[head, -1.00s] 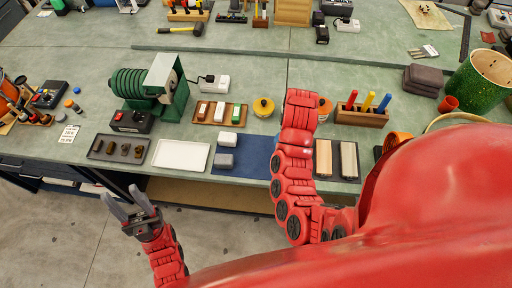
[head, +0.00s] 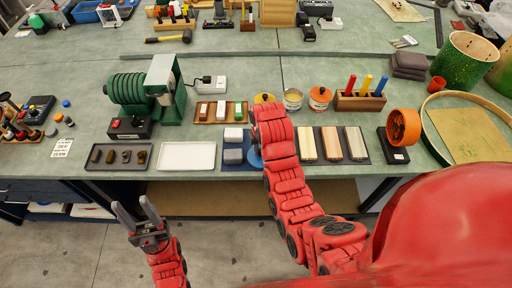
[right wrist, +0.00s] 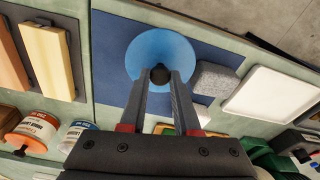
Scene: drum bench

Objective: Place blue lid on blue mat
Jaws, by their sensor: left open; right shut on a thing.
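The blue lid (right wrist: 150,45) is a round disc with a dark knob. My right gripper (right wrist: 160,78) is shut on that knob. In the head view only a sliver of the lid (head: 256,158) shows beside my right arm, which hides the right gripper there. The blue mat (head: 238,167) lies near the bench's front edge, and shows behind the lid in the right wrist view (right wrist: 112,62). The lid overlaps the mat in both views; I cannot tell whether it touches it. My left gripper (head: 135,212) is open and empty, in front of the bench.
A grey block (head: 233,156) and a white block (head: 233,135) sit on the mat's left side. A white tray (head: 187,156) lies left of it, a rack of wooden blocks (head: 331,145) right. Behind stand an open can (head: 293,99) and an orange-lidded can (head: 320,98).

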